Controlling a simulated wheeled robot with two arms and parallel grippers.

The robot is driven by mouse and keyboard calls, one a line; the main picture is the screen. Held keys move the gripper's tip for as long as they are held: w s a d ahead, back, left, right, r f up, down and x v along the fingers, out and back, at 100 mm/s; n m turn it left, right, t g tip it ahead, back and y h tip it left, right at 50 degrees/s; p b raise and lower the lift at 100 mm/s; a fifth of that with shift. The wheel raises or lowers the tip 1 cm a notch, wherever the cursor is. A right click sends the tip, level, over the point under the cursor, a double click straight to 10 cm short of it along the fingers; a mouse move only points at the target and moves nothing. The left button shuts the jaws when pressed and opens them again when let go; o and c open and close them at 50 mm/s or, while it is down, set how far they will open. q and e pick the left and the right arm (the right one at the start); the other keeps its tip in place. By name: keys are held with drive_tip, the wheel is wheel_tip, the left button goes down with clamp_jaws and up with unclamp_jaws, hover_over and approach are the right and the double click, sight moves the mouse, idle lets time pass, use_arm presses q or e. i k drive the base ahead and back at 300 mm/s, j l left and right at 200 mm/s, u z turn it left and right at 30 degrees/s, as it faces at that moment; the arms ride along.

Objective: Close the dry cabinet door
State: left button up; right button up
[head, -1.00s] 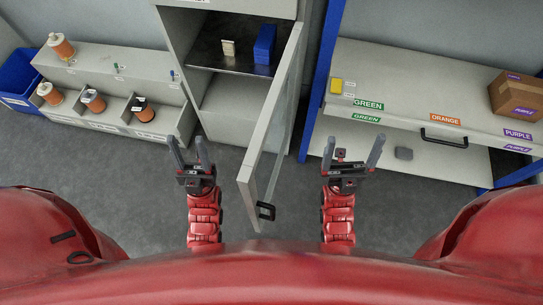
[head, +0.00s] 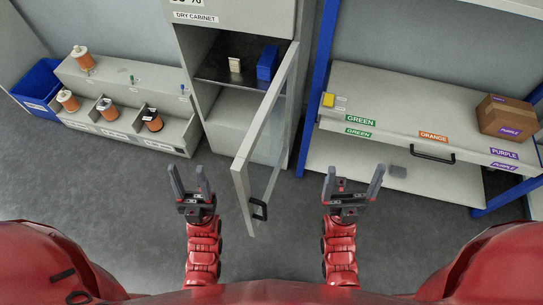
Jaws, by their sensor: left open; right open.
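The dry cabinet (head: 237,128) stands at the top middle of the head view, with a "DRY CABINET" label above its opening. Its glass door (head: 266,130) is hinged on the right side and stands wide open, swung out toward me. The black door handle (head: 258,209) is at the door's near end. My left gripper (head: 189,181) is open and empty, left of the door and apart from it. My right gripper (head: 353,184) is open and empty, right of the door and handle, apart from them.
A blue box (head: 267,63) and a small pale item (head: 235,65) sit on the cabinet's shelf. A spool rack (head: 130,75) and blue bin (head: 38,84) stand left. A workbench with a drawer (head: 400,115) and a cardboard box (head: 506,116) stands right. Grey floor is clear around the door.

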sight(288, 67)
drive_tip(key=k+l, duration=0.2)
drive_tip(key=k, duration=0.3)
drive_tip(key=k+l+u, duration=0.1)
drive_tip(key=k, duration=0.45)
drive_tip(key=l, duration=0.05)
